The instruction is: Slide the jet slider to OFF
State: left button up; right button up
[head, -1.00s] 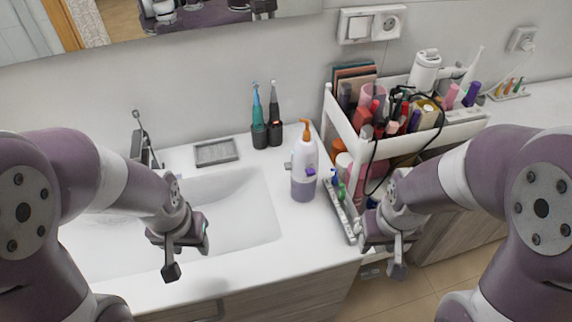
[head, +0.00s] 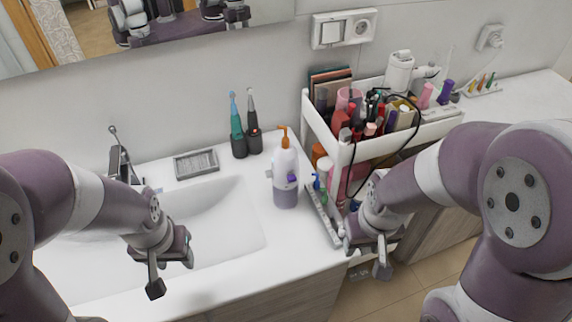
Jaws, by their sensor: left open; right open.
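I cannot make out the jet slider in the head view. A white upright appliance (head: 399,72) stands in the top of the white cart, and a slim white pointed piece (head: 446,64) rises to its right; I cannot tell whether either carries the slider. My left gripper (head: 172,269) is open and empty above the front of the sink. My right gripper (head: 367,257) is open and empty in front of the cart's lower left side, well below and in front of the white appliance.
The white cart (head: 355,152) is crowded with cosmetics and a looping black cable. A pump bottle (head: 286,181) stands on the counter left of it. Two electric toothbrushes (head: 245,135) and a grey soap dish (head: 196,163) are by the wall. The sink (head: 225,225) is empty.

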aim_at(268, 173)
jog(key=k+j+u, duration=0.1)
jog(key=j, duration=0.35)
jog(key=k+j+u, duration=0.15)
jog(key=j, duration=0.25)
jog(key=k+j+u, duration=0.1)
jog(key=j, duration=0.35)
